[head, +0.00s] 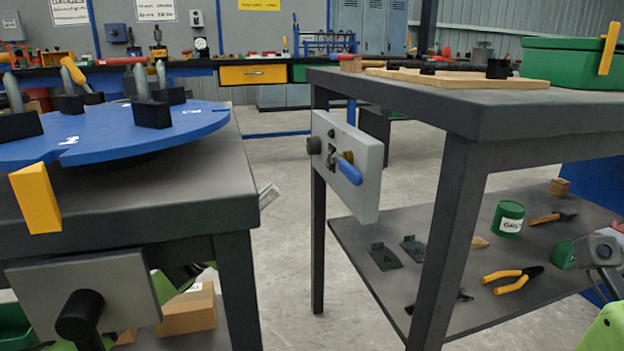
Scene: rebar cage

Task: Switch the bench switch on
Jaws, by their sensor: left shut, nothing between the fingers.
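A light grey switch box (358,180) is fixed to the near left side of the right-hand bench. Its blue lever handle (345,168) slants down to the right. A small dark green button or lamp sits above the lever, and a brass-yellow knob is beside it. My left gripper (187,274) shows only in part, low under the left-hand table and behind its leg and panel. It is shut with nothing in it. It is apart from the switch box, to its lower left.
The left-hand table (160,205) carries a blue disc (190,118) with upright pegs. A grey panel (125,280) with a black knob hangs on its front. The right bench (500,100) holds a green bin (570,65); its lower shelf holds tools. Open floor lies between the benches.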

